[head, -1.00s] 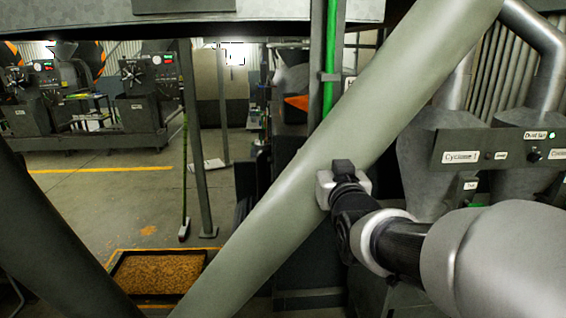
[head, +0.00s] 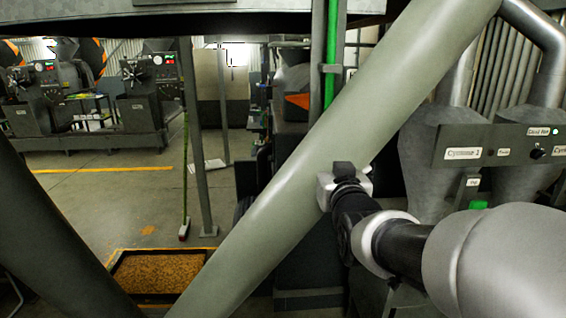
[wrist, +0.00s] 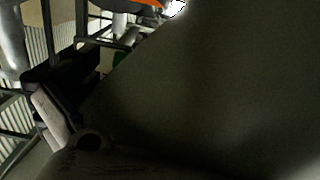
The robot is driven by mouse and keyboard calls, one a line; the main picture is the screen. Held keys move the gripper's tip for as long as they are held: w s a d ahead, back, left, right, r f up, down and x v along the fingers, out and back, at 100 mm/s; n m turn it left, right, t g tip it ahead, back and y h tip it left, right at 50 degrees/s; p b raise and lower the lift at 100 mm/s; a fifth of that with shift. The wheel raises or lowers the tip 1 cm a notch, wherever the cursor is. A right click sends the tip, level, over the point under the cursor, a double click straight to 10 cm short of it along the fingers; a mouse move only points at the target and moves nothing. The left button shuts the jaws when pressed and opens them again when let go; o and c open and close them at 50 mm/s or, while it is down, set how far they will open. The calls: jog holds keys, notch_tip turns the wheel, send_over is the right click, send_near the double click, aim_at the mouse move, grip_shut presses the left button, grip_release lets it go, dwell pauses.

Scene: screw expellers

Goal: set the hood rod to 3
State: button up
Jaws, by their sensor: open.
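I cannot make out the hood rod or any numbered scale for it in either view. My gripper end (head: 344,187) shows in the head view in front of a thick grey-green slanting tube (head: 290,190); it is small and its fingers are not distinct. In the wrist view, part of my gripper (wrist: 58,108) shows at the left as a dark piece and a pale piece. A large dark surface fills most of the wrist view. I see nothing held, and contact with the tube cannot be told.
A panel labelled Cyclone 1 (head: 464,153) stands at the right before grey cones. A green upright pipe (head: 331,60) is behind the tube. A tray of brown material (head: 158,273) lies on the floor. Machines (head: 140,95) stand at the far left; open floor (head: 110,195) lies before them.

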jog(key=shift+s, duration=0.1)
jog(key=s, duration=1.2)
jog(key=s+f+g, duration=1.3)
jog(key=s+f, duration=0.5)
jog(key=s, duration=0.5)
jog(key=shift+f, duration=0.4)
jog(key=shift+c, duration=0.2)
